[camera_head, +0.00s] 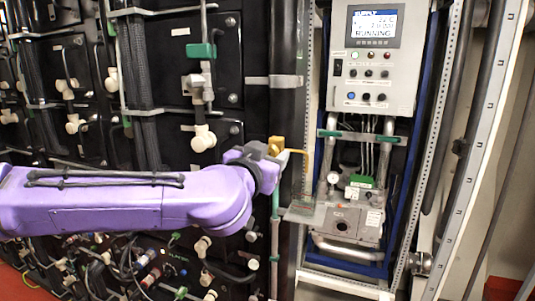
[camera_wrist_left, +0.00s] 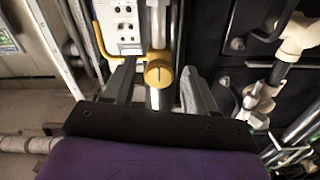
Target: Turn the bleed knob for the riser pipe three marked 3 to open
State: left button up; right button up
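A yellow knob (camera_head: 276,145) sits at the right edge of the black rack, at the end of my purple left arm. In the left wrist view the knob (camera_wrist_left: 158,71) shows a dark line on its face, on a pale vertical pipe. My left gripper (camera_wrist_left: 158,84) is open, with one finger on each side of the knob. A gap shows beside the knob, and contact cannot be made out. In the head view the left gripper (camera_head: 270,156) partly covers the pipe. No marking 3 is readable. My right gripper is not in view.
A thin yellow bent tube (camera_head: 304,158) runs beside the knob. A grey control panel (camera_head: 374,60) reading RUNNING stands to the right, above a pump unit (camera_head: 352,222). White valves and pipes (camera_head: 203,138) crowd the rack on the left.

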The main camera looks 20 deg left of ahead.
pick_arm(q)
jog(key=c, duration=0.9)
jog(key=shift+o, duration=0.2)
